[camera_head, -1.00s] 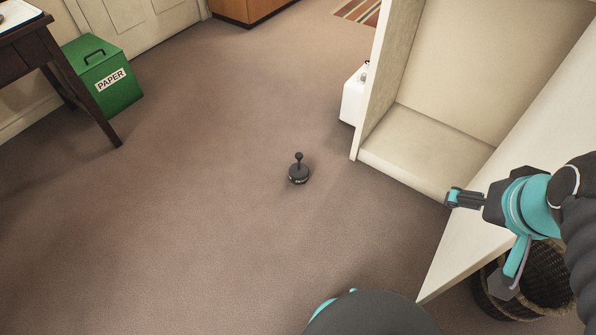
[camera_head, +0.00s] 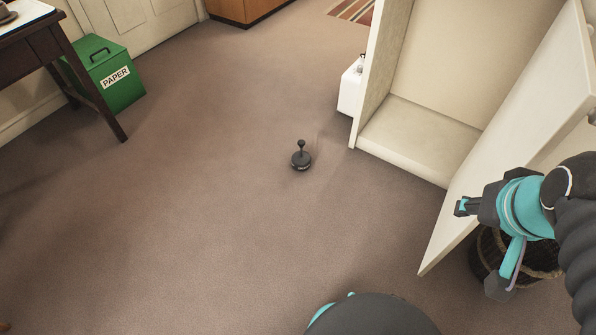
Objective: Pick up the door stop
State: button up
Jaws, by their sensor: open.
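The door stop (camera_head: 301,160) is a small dark round weight with a thin stem and a ball knob on top. It stands upright on the brown carpet near the middle of the view. My gripper (camera_head: 463,207) is at the right, in front of the open cabinet door, with its fingers pointing left. It is open and well apart from the door stop, and nothing shows between its fingers.
An open pale cabinet (camera_head: 418,148) with its door (camera_head: 478,190) swung out stands at the right. A white container (camera_head: 351,92) is beside it. A wicker basket (camera_head: 487,262) is behind my arm. A green paper bin (camera_head: 112,72) and dark table (camera_head: 42,50) stand at left. Carpet around the door stop is clear.

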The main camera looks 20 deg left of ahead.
aim_at(300, 160)
jog(key=k, duration=0.15)
jog(key=u, duration=2.45)
jog(key=i, duration=2.9)
jog(key=z, duration=3.45)
